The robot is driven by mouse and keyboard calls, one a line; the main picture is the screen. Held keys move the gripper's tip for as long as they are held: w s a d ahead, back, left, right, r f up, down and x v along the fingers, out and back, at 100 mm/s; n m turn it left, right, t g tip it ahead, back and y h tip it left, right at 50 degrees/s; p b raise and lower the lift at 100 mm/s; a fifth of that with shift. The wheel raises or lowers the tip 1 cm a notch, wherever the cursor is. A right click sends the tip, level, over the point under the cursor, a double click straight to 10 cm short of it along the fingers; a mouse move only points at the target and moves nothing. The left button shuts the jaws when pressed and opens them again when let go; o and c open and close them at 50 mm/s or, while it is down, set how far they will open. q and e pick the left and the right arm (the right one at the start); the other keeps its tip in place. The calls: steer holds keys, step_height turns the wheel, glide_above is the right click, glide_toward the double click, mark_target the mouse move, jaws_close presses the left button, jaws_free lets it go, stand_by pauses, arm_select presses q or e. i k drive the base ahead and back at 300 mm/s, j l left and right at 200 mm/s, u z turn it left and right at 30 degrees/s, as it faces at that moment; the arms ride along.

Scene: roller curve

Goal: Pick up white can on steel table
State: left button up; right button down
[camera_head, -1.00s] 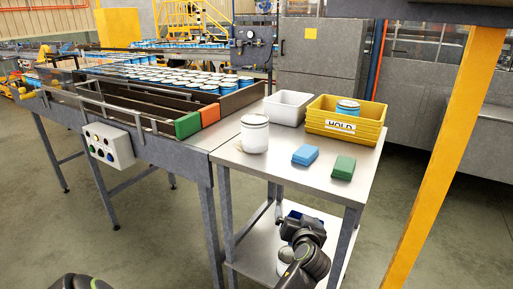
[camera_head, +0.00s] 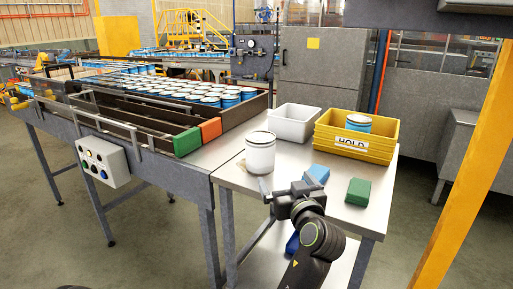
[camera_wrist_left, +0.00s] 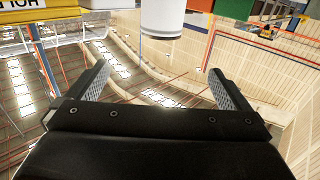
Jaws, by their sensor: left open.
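The white can (camera_head: 260,152) stands upright on the steel table (camera_head: 235,178) near its left side, a dark ring around its lid. My left gripper (camera_head: 268,189) is at the front edge of the table, in front of the can, fingers pointing toward the left. It is open and empty. In the left wrist view the can (camera_wrist_left: 162,18) shows upside down at the top centre, beyond the open fingers (camera_wrist_left: 158,72) and apart from them. My right gripper does not show.
A blue block (camera_head: 317,174), partly behind my gripper, and a green block (camera_head: 358,191) lie right of the can. Behind are a white bin (camera_head: 293,124) and a yellow HOLD crate (camera_head: 350,148) holding a blue can (camera_head: 358,124). A conveyor with green (camera_head: 187,142) and orange (camera_head: 211,130) rail ends adjoins on the left.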

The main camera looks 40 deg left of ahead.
mark_target(261, 145)
steer(key=i+j, duration=0.1)
steer(key=j, duration=0.2)
steer(key=i+j+z, duration=0.1)
steer(key=j, duration=0.2)
steer(key=i+j, duration=0.15)
steer(key=j, duration=0.2)
steer(key=i+j+z, duration=0.1)
steer(key=j, duration=0.2)
